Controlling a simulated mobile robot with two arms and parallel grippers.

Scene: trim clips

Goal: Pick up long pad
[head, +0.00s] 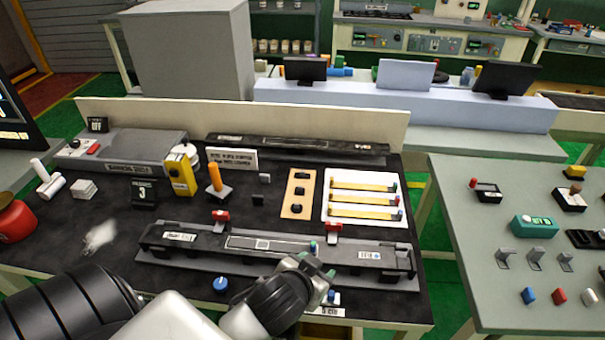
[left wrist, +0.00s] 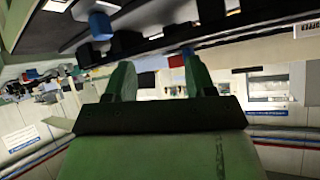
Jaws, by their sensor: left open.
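My left gripper (head: 321,262) is open at the front edge of the long dark trim fixture (head: 190,262), right of its middle. The left wrist view shows its two green fingers apart with nothing held between them (left wrist: 160,78). No pad is labelled. The yellow long strips (head: 363,199) with coloured ends lie in a white tray (head: 328,215) behind the fixture's right half. Small dark pads (head: 265,178) lie on the mat left of the tray. I cannot tell which is the long pad. My right gripper is not in view.
An orange-handled tool (head: 215,178), yellow device (head: 180,173) and tan button panel (head: 298,193) stand behind. A grey side table (head: 470,260) is at right.

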